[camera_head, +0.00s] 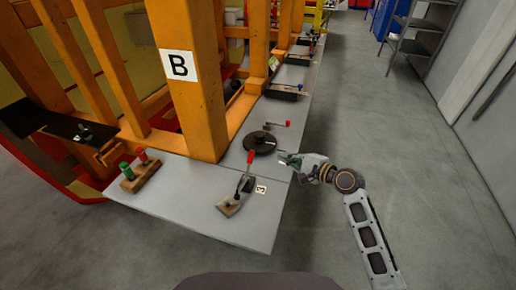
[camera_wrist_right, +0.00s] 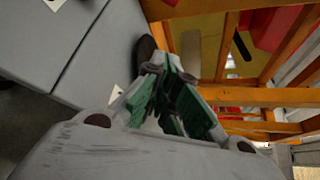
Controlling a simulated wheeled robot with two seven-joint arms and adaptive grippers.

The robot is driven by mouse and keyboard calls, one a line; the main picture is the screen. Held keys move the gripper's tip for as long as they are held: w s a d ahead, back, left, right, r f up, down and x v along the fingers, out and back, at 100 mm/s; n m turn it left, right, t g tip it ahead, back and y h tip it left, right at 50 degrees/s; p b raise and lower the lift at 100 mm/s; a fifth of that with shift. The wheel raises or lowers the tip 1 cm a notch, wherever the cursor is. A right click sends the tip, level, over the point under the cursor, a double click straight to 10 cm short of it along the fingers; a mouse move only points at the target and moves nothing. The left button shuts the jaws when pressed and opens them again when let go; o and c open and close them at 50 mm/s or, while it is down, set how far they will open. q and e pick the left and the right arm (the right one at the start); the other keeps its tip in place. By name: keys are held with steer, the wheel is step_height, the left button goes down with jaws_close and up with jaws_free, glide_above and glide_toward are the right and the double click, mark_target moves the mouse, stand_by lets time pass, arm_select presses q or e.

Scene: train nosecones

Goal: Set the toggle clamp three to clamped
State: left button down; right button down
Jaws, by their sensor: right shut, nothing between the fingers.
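The toggle clamp three (camera_head: 231,206) sits near the front of the grey table, beside a white label with a 3 (camera_head: 261,189). Its lever with a red grip (camera_head: 250,157) stands up, tilted slightly to the right. My right gripper (camera_head: 284,160) is shut and empty, above the table's right edge, to the right of the red grip and apart from it. In the right wrist view its green-padded fingers (camera_wrist_right: 168,75) show close together; the clamp cannot be made out there. My left gripper is not in view.
A black round disc (camera_head: 260,144) lies behind the clamp, near another red-tipped handle (camera_head: 287,124). A wooden block with green and red knobs (camera_head: 139,172) stands at left. An orange post marked B (camera_head: 190,90) rises behind.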

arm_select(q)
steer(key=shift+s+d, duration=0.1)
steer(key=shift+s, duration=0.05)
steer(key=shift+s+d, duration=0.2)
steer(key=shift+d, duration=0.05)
